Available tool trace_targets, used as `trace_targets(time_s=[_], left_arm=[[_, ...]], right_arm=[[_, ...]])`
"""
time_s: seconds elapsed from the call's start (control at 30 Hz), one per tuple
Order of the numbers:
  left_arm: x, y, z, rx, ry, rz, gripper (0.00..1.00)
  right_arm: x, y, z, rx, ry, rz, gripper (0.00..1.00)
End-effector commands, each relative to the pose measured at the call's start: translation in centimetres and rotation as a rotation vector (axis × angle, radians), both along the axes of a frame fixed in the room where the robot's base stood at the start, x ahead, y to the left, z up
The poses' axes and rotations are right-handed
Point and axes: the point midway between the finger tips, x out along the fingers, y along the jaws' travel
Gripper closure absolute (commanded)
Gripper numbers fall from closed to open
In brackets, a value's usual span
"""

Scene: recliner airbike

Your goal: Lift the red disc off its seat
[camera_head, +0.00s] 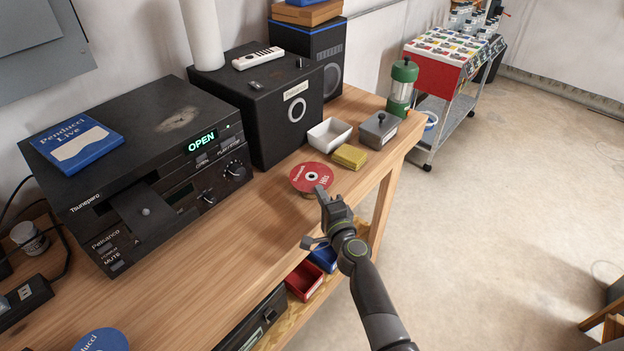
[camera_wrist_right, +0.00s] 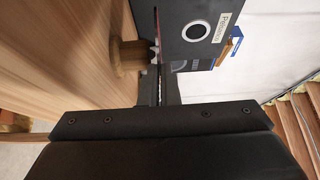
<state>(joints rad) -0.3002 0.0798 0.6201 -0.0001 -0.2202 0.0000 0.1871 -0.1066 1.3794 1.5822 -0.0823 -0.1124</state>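The red disc (camera_head: 308,175) with white lettering lies flat near the table's front edge, left of the yellow sponge. My right gripper (camera_head: 322,192) is at its near edge, with its fingers close together. In the right wrist view the disc shows edge-on as a thin red line (camera_wrist_right: 160,30) between the fingertips (camera_wrist_right: 159,72). The round wooden seat (camera_wrist_right: 127,56) stands beside the fingers there; whether the disc touches it is hard to tell. My left gripper is out of view.
A white bowl (camera_head: 328,134), a yellow sponge (camera_head: 349,157) and a grey lidded box (camera_head: 379,129) are close behind the disc. A black speaker (camera_head: 262,115) and a player with an open tray (camera_head: 150,212) stand to the left. Bare floor is at right.

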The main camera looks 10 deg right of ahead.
Motion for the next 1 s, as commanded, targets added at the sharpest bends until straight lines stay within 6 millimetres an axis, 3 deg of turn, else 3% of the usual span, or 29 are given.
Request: trace_targets(time_s=[0.7,1.0], left_arm=[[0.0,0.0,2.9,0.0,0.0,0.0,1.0],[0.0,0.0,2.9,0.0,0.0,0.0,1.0]], right_arm=[[0.0,0.0,3.0,0.0,0.0,0.0,1.0],[0.0,0.0,3.0,0.0,0.0,0.0,1.0]])
